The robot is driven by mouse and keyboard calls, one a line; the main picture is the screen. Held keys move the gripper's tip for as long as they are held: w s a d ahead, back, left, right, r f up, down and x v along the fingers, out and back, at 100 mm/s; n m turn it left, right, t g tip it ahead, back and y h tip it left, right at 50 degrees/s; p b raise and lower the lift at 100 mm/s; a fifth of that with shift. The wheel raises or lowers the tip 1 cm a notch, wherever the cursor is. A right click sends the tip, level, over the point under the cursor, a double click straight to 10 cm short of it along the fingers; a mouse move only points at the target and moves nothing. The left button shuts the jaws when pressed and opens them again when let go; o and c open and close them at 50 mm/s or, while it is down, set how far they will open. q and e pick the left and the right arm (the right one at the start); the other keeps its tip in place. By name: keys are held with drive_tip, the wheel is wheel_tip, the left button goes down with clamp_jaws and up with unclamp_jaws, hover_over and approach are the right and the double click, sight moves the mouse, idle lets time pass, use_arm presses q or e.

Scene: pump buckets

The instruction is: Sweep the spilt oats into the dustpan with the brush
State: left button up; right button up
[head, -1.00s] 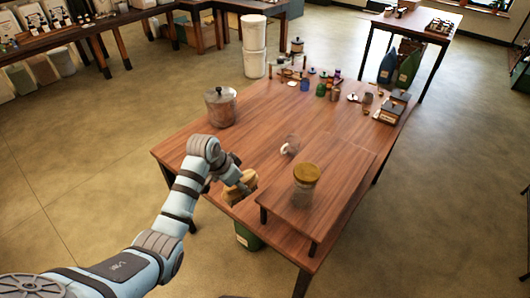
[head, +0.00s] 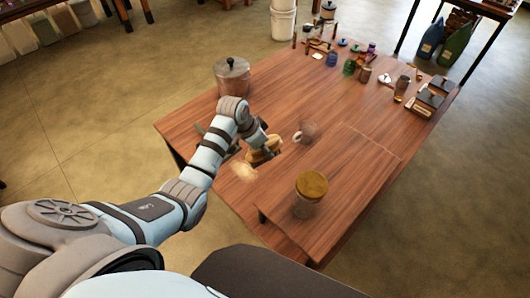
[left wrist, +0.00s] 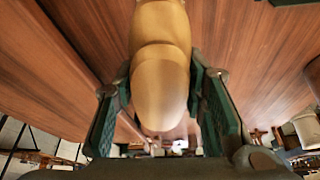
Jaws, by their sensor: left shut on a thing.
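My left gripper (head: 258,146) is shut on the brush (head: 264,152), whose tan, rounded body shows in the head view. In the left wrist view, the brush's smooth yellow-brown part (left wrist: 160,80) lies between the green finger pads; its bristles are hidden. The spilt oats (head: 243,171) form a pale patch near the table's front left edge, just in front of the brush and beside my left forearm. I cannot make out the dustpan for certain; my arm covers part of that area. My right gripper is not in view.
A lidded metal pot (head: 232,77) stands at the table's back left. A clear mug (head: 304,132) is right of the brush. Several small jars and boxes line the far side.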

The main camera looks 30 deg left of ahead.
sight(263, 158)
use_arm(q)
drive_tip(key=f, duration=0.1)
drive_tip(key=s+f, duration=0.1)
drive_tip(key=f, duration=0.1)
drive_tip(key=shift+d+f, duration=0.1)
drive_tip(key=shift+f, duration=0.25)
wheel_tip(263, 158, down, 5)
drive_tip(key=b, duration=0.4)
drive_tip(key=shift+w+r, duration=0.15)
drive_tip(key=shift+r, duration=0.3)
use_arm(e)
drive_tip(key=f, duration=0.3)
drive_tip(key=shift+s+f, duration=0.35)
